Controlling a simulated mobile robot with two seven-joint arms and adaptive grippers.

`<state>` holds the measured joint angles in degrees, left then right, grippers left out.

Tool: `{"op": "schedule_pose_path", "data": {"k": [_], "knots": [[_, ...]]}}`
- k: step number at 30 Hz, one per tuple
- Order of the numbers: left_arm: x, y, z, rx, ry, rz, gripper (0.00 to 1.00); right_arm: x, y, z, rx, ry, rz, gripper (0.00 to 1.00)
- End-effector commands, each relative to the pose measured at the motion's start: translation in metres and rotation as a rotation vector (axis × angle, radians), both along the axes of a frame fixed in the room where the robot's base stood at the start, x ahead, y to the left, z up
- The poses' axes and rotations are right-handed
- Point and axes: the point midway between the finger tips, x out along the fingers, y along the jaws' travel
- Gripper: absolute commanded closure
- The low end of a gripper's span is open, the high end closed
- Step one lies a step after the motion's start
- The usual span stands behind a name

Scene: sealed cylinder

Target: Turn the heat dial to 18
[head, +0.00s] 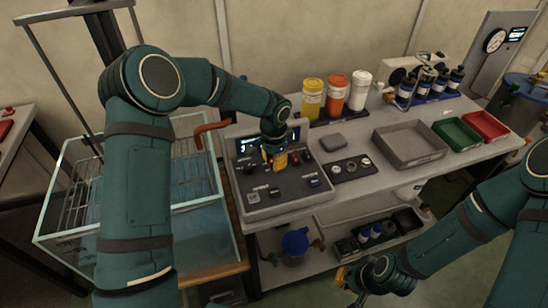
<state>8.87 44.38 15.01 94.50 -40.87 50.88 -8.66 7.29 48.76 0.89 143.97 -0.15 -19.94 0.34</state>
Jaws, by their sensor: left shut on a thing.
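The control panel (246,200) is a dark sloped console at the left end of the bench, with a lit display (245,145) on its upper part. The display's digits are too small and partly covered to read. My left gripper (278,163) reaches down to the panel's upper middle and is shut on the heat dial there. The dial is hidden by the fingers, so its setting cannot be read. My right gripper (350,281) hangs low in front of the bench, away from the panel, and its jaw opening is unclear.
Yellow (313,98), orange (336,92) and white (359,89) jars stand behind the panel. A grey tray (409,146), green bin (456,134) and red bin (487,126) lie to the right. A glass tank (200,215) with a wire rack stands left.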

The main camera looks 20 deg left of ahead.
Motion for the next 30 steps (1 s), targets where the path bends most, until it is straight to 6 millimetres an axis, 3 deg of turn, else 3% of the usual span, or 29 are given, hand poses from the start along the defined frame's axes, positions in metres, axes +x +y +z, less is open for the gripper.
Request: {"op": "schedule_pose_path", "data": {"k": [15, 30], "knots": [[0.000, -0.001, 0.002, -0.001, -0.002, -0.439, 1.00, 0.005, -0.001, 0.022, -0.003, -0.012, -0.010, 1.00], [0.000, -0.001, 0.000, -0.001, -0.001, -0.608, 1.00, 0.008, -0.001, 0.028, -0.004, -0.018, -0.014, 1.00]]}}
